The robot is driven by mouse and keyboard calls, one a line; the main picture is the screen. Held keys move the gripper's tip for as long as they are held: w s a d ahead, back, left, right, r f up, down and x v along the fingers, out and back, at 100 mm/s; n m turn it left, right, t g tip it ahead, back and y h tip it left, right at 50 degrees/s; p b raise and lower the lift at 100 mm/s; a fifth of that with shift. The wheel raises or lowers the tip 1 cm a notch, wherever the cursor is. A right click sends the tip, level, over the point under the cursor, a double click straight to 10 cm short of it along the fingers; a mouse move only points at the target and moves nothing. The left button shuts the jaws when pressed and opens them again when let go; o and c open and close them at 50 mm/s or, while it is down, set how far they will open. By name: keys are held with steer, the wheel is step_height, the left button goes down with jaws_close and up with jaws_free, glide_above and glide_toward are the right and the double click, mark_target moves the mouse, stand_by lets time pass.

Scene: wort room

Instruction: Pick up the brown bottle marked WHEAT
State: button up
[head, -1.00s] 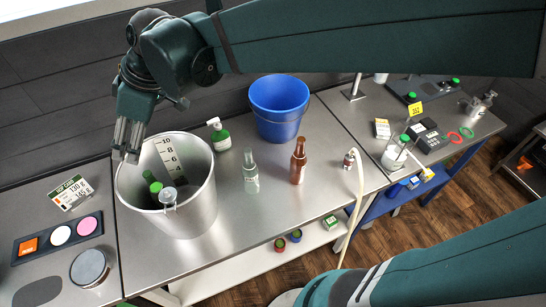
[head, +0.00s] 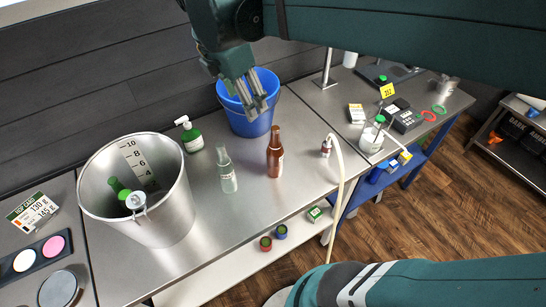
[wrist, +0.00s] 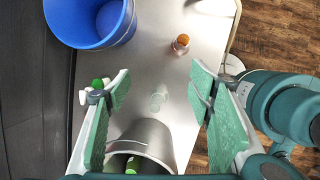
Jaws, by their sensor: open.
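A brown bottle (head: 275,152) stands upright on the steel bench, to the right of a clear greenish bottle (head: 227,170). Its marking cannot be read at this size. In the wrist view the brown bottle (wrist: 181,44) is seen from above, ahead and between the open fingers. My gripper (head: 256,108) is open and empty, high above the bench, in front of the blue bucket and up and left of the brown bottle in the head view. It also shows in the wrist view (wrist: 160,85) with its pads wide apart.
A blue bucket (head: 240,118) stands behind the bottles. A green spray bottle (head: 192,137) and a steel pot (head: 160,213) holding bottles are to the left. A pale hose with a nozzle (head: 326,147) lies to the right. The bench front is clear.

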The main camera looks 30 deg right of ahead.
steer(key=r+n+h, duration=0.1)
steer(key=h, duration=0.1)
glide_above(271, 146)
steer(key=shift+g, duration=0.3)
steer(key=f, duration=2)
steer(key=shift+s+a+b, duration=0.15)
steer(key=shift+a+b, duration=0.2)
steer(key=shift+b, duration=0.05)
steer(key=shift+x, duration=1.25)
steer(key=shift+y, duration=0.3)
steer(key=shift+b+x, duration=0.8)
steer(key=shift+x, duration=1.8)
steer(key=shift+a, duration=0.1)
